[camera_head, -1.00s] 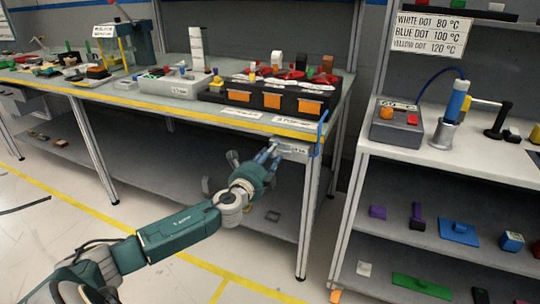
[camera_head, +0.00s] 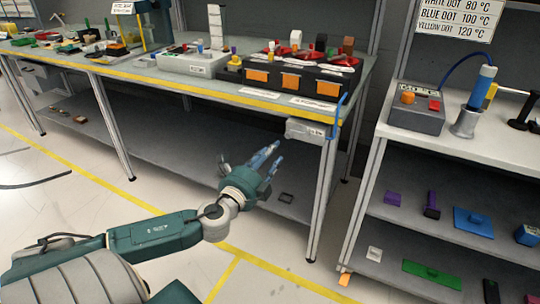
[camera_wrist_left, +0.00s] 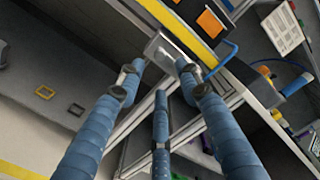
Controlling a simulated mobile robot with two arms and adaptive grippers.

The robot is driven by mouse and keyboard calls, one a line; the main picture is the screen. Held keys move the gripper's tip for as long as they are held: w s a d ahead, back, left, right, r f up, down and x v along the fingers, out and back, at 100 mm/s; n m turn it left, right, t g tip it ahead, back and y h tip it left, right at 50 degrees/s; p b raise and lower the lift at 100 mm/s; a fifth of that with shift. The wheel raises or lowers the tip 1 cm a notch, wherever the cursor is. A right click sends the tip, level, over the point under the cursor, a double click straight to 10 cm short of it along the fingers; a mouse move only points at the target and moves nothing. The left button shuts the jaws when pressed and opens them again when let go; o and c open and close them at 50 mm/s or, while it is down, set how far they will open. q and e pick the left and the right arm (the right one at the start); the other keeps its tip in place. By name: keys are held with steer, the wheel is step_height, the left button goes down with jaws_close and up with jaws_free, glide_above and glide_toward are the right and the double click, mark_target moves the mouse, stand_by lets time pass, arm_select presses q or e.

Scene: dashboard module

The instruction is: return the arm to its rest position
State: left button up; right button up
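My left gripper (camera_head: 268,158) reaches in from the left, below the front edge of the long workbench. In the left wrist view its blue fingers (camera_wrist_left: 162,82) are spread apart with nothing between them. A grey-white box (camera_head: 305,130) hangs under the bench's right corner, up and to the right of the fingertips, with a gap between. The box also shows in the left wrist view (camera_wrist_left: 167,52) beyond the fingertips. My right gripper is not in view.
The workbench (camera_head: 220,92) carries a black bin unit with orange fronts (camera_head: 290,78). A blue hooked bar (camera_head: 338,115) is at its right corner. A white shelf unit (camera_head: 440,150) stands at right. The floor at lower middle is clear.

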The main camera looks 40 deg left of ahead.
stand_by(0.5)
